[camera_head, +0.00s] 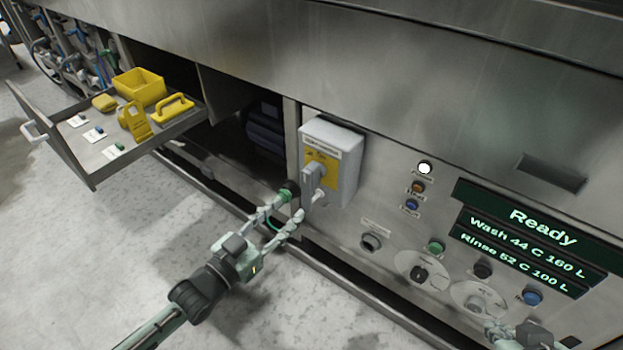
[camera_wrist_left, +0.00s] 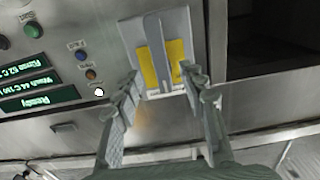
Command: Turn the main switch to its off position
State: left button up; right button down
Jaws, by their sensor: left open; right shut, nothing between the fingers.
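The main switch is a light grey box (camera_head: 345,150) on the machine front, with a yellow plate (camera_head: 322,160) and a grey handle (camera_head: 313,178). The handle stands roughly upright, along the box. In the left wrist view the handle (camera_wrist_left: 156,48) lies between the finger directions, over the yellow plate (camera_wrist_left: 176,62). My left gripper (camera_head: 304,194) is open at the handle's lower end, one finger to each side; I cannot tell whether they touch it. The fingers also frame it in the left wrist view (camera_wrist_left: 160,82). My right gripper (camera_head: 502,330) is shut and empty at the lower right, partly cut off.
An open drawer (camera_head: 88,160) with yellow items juts out at the left. Right of the switch are small lamps, several buttons and knobs (camera_head: 420,273), and a green-lit display (camera_head: 530,240). The floor (camera_head: 150,250) before the machine is clear.

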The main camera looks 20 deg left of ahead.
aim_at(305, 193)
pick_arm(q)
jog(key=x, duration=0.8)
jog(key=shift+b, duration=0.3)
pick_arm(e)
jog(key=shift+w+a+r+t+y, duration=0.4)
jog(key=shift+w+a+r+t, duration=0.5)
jog(key=shift+w+a, duration=0.25)
pick_arm(q)
grip_shut()
